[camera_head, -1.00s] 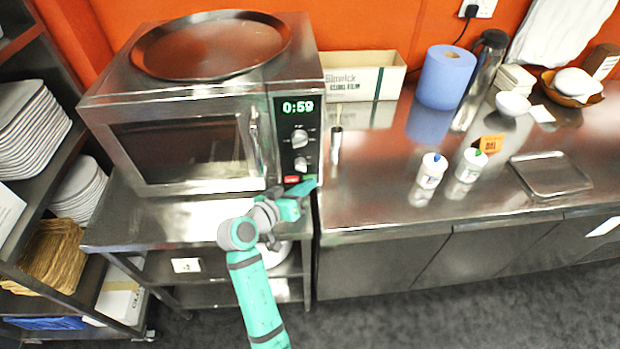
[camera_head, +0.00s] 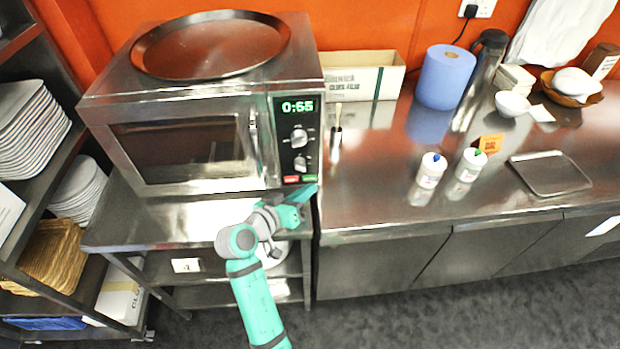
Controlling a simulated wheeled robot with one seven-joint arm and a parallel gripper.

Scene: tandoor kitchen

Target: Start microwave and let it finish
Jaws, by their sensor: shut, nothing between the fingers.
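The steel microwave (camera_head: 185,95) stands on a small steel table, its door shut. Its display (camera_head: 297,106) is lit green and seems to read 0:55. Below the display are two round knobs (camera_head: 299,138), then a red button (camera_head: 291,179) and a green button (camera_head: 310,178). My gripper (camera_head: 313,187) is shut and empty, its tips just below and in front of the green button. I cannot tell whether they touch it. The microwave's inside is hard to make out through the window.
A round tray (camera_head: 210,45) lies on top of the microwave. At right, a steel counter (camera_head: 385,190) holds two bottles, a blue paper roll (camera_head: 445,77), a flask and a small tray (camera_head: 550,174). A plate rack (camera_head: 30,120) stands at left.

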